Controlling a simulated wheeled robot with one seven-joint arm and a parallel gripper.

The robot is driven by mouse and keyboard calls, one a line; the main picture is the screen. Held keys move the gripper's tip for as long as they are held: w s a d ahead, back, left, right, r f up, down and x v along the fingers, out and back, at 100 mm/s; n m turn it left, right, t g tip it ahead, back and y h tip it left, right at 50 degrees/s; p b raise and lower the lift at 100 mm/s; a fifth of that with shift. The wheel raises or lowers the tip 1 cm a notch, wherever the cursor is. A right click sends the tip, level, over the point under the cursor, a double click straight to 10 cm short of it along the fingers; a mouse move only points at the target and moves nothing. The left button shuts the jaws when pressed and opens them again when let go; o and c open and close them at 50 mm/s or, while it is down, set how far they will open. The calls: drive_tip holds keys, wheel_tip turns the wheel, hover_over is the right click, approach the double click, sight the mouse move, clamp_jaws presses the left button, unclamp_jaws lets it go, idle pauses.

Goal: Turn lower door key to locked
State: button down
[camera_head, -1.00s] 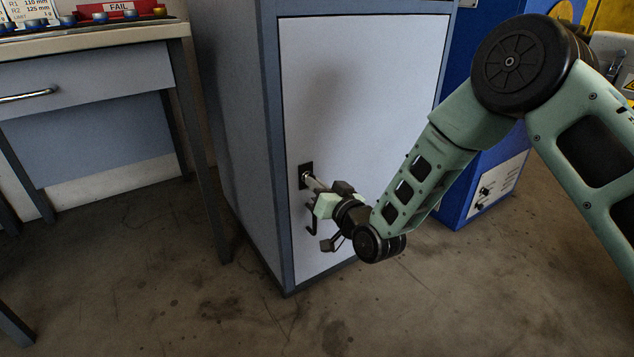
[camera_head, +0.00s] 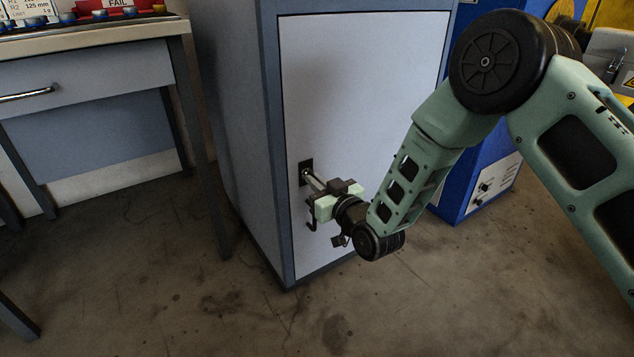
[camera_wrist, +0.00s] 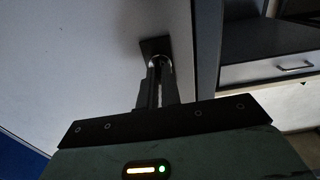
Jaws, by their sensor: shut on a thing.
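The lower door (camera_head: 360,110) is a pale grey panel in a blue-grey cabinet, and it looks closed. Its dark square lock plate (camera_head: 305,170) sits near the door's left edge; it also shows in the wrist view (camera_wrist: 153,46). My gripper (camera_head: 317,184) is at the lock, with its fingers pointing at the plate. In the wrist view my gripper (camera_wrist: 158,78) is shut on the key (camera_wrist: 160,65), whose round metal part shows between the fingertips. The fingers hide most of the key, so its exact angle cannot be told.
A workbench (camera_head: 120,35) with a drawer stands at the left. A blue machine (camera_head: 480,175) stands at the right behind my arm. The floor (camera_head: 240,310) in front of the cabinet is clear.

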drive_tip(key=c, duration=1.6)
unclamp_jaws()
drive_tip(key=p+v, duration=0.5)
drive_tip(key=v, duration=1.2)
drive_tip(key=shift+s+d, duration=0.2)
